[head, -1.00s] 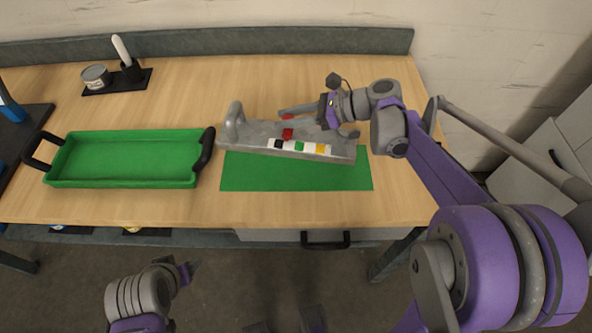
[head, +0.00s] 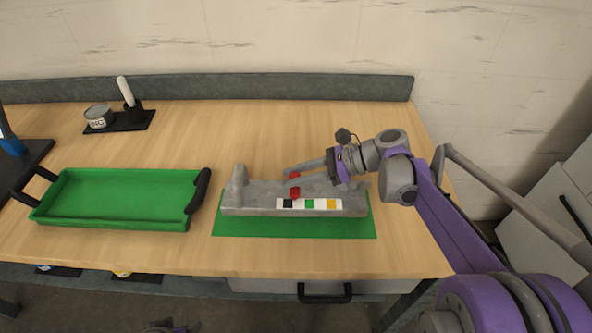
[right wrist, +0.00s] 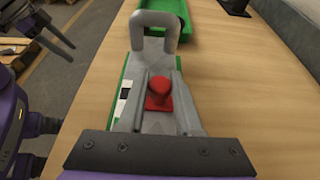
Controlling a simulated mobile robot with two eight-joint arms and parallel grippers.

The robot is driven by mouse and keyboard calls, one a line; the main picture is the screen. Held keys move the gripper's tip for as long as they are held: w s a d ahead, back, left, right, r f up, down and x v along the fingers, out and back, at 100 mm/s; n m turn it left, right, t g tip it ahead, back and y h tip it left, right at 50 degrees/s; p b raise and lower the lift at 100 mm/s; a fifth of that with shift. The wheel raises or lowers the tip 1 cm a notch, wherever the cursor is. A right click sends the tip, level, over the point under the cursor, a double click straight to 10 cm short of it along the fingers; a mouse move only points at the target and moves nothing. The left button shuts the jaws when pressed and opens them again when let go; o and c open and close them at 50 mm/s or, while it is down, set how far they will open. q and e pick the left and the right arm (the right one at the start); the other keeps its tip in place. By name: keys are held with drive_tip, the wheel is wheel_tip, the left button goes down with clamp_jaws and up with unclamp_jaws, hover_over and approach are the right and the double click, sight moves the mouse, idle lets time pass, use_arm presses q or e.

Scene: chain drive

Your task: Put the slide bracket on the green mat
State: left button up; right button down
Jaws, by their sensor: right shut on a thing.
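The slide bracket is a long grey block (head: 258,196) with an upright loop handle at its left end, a red knob and a strip of black, white, green and yellow patches. It lies lengthwise over the green mat (head: 300,228), within its left and right edges; I cannot tell whether it touches the mat. My right gripper (head: 292,175) is shut on the bracket at its red knob; the right wrist view shows the knob (right wrist: 159,92) between the fingers. Only a bit of my left gripper (head: 178,328) shows at the bottom edge of the head view, its fingers unclear.
A green tray (head: 120,221) with black handles stands left of the mat. Behind it, a can (head: 98,117) and a white-handled tool (head: 127,95) sit on a black pad. The wooden table (head: 240,140) is clear behind the bracket. A low grey ledge (head: 240,88) runs along the back.

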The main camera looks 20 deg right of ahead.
sight(295, 188)
drive_tip(key=shift+f, duration=2)
drive_tip(key=shift+f+b, duration=0.2)
drive_tip(key=shift+b, duration=0.15)
drive_tip(key=c, duration=0.6)
unclamp_jaws()
drive_tip(key=shift+r, duration=0.15)
drive_tip(key=shift+s+d+r, duration=0.1)
drive_tip(key=shift+d+r, duration=0.05)
drive_tip(key=shift+d, duration=0.1)
drive_tip(key=v, duration=1.1)
drive_tip(key=shift+d, duration=0.25)
